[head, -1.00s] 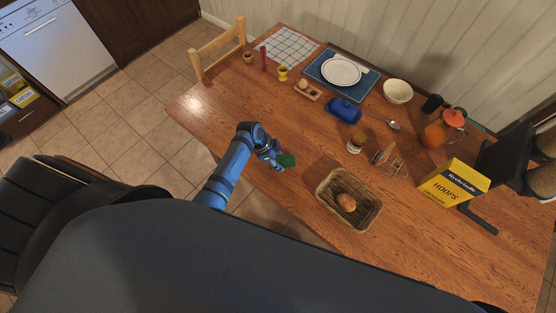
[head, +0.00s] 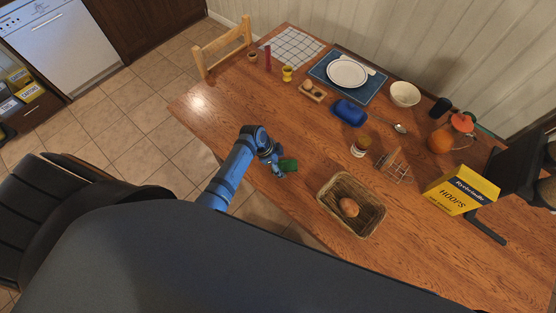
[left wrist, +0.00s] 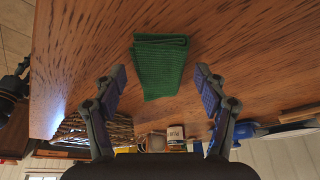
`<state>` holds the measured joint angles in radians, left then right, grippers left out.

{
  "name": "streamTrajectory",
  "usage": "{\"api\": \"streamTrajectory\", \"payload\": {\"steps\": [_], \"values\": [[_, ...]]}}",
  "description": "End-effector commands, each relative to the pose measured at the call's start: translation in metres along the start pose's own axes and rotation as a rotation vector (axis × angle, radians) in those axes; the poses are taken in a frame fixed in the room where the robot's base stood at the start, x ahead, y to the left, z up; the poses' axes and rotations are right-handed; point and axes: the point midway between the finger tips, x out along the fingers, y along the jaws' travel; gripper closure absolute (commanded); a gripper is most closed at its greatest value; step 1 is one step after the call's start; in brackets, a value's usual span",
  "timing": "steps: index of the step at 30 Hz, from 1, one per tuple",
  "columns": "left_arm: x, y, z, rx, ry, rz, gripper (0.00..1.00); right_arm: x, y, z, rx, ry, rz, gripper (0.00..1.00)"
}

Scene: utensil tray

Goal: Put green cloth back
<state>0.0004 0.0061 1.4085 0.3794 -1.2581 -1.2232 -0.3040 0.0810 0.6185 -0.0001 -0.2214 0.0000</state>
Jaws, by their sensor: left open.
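The green cloth (head: 289,165) lies folded on the wooden table near its front edge. In the left wrist view the green cloth (left wrist: 160,65) lies flat on the wood, ahead of and between the fingertips. My left gripper (head: 280,168) is beside the cloth in the head view. In the left wrist view my left gripper (left wrist: 160,82) is open, with its fingers apart on either side and nothing between them held. My right gripper cannot be made out; a dark arm part shows at the right edge of the head view.
A wicker basket (head: 328,201) with a bread roll (head: 349,207) stands right of the cloth. Behind are a jar (head: 360,148), a blue butter dish (head: 349,113), a toast rack (head: 394,166) and a yellow cereal box (head: 461,190). The table left of the cloth is clear.

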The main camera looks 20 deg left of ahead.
Motion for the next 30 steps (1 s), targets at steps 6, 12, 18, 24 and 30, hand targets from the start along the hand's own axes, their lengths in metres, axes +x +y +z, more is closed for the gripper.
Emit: {"api": "streamTrajectory", "payload": {"steps": [6, 12, 18, 24, 30], "values": [[-0.043, -0.001, 0.001, 0.002, -0.001, -0.005, 0.28, -0.001, -0.004, -0.004, 0.003, 0.007, -0.005, 0.6], [-0.09, -0.001, 0.001, 0.004, -0.001, -0.004, 0.28, 0.002, -0.004, -0.005, 0.003, 0.009, -0.005, 0.6], [-0.116, -0.001, 0.0, 0.001, 0.0, -0.001, 0.28, 0.004, -0.004, -0.005, 0.002, 0.009, -0.004, 0.6], [-0.12, 0.0, 0.0, 0.0, 0.0, 0.0, 0.28, 0.004, -0.001, -0.005, 0.001, 0.009, -0.001, 0.6], [-0.12, 0.0, 0.0, 0.0, 0.0, 0.0, 0.28, 0.004, 0.001, -0.005, 0.0, 0.008, 0.001, 0.6]]}}
